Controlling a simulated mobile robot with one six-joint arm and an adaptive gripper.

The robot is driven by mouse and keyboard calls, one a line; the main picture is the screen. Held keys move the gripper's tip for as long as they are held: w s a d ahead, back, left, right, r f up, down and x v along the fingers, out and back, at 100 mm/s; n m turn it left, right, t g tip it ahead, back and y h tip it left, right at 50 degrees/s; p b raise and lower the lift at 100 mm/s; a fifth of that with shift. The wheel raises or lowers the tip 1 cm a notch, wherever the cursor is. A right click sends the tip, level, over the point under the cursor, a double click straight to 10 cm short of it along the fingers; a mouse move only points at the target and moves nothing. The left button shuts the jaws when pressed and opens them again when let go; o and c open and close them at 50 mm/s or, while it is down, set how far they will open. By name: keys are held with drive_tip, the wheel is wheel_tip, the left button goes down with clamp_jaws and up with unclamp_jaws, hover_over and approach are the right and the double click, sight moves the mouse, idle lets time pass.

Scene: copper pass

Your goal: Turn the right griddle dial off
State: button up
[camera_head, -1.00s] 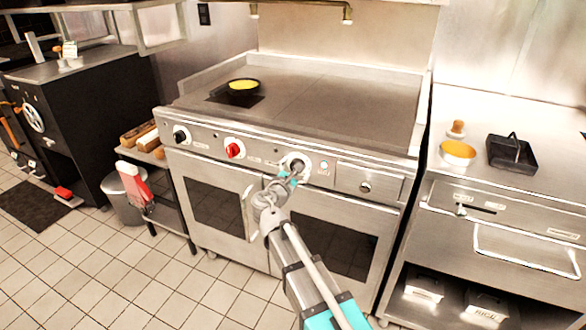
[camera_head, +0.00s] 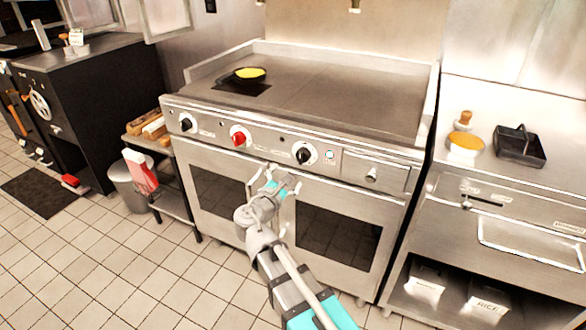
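The right griddle dial (camera_head: 304,154) is a black knob on a pale round plate on the griddle's front panel. It is in full view; its exact pointing is too small to read. A red middle dial (camera_head: 239,137) and a black left dial (camera_head: 186,123) sit to its left on the same panel. My gripper (camera_head: 281,174) is below and left of the right dial in the picture, apart from it. Its fingers look spread, with nothing between them.
The griddle (camera_head: 340,95) carries a pan (camera_head: 241,78) with yellow contents at its left. Oven doors with handles lie below the panel, behind my arm. A counter at right holds a black tray (camera_head: 520,146).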

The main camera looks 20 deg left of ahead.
drive_tip(key=shift+s+a, duration=0.1)
drive_tip(key=shift+s, duration=0.9)
drive_tip(key=w+d+f+m+g+h, duration=0.2)
drive_tip(key=d+f+m+g, duration=0.15)
drive_tip(key=d, duration=0.45)
drive_tip(key=w+d+f+m+g+h, duration=0.1)
drive_tip(key=w+d+f+m+g, duration=0.15)
drive_tip(key=d+m, duration=0.4)
drive_tip(key=w+d+f+m+g+h, duration=0.1)
drive_tip(key=d+f+m+g+h, duration=0.2)
drive_tip(key=d, duration=0.6)
drive_tip(key=s+d+f+m+g+y, duration=0.45)
drive_tip(key=d+m, duration=0.35)
drive_tip(key=d, duration=0.2)
drive_tip(key=s+d+f+m+g+y, duration=0.3)
drive_tip(key=s+d+f+m+g, duration=0.2)
drive_tip(key=d+m, duration=0.4)
wheel_tip(320, 180, up, 28)
drive_tip(key=d+p, duration=0.1)
drive_tip(key=p, duration=2.7)
drive_tip(key=shift+n, duration=0.4)
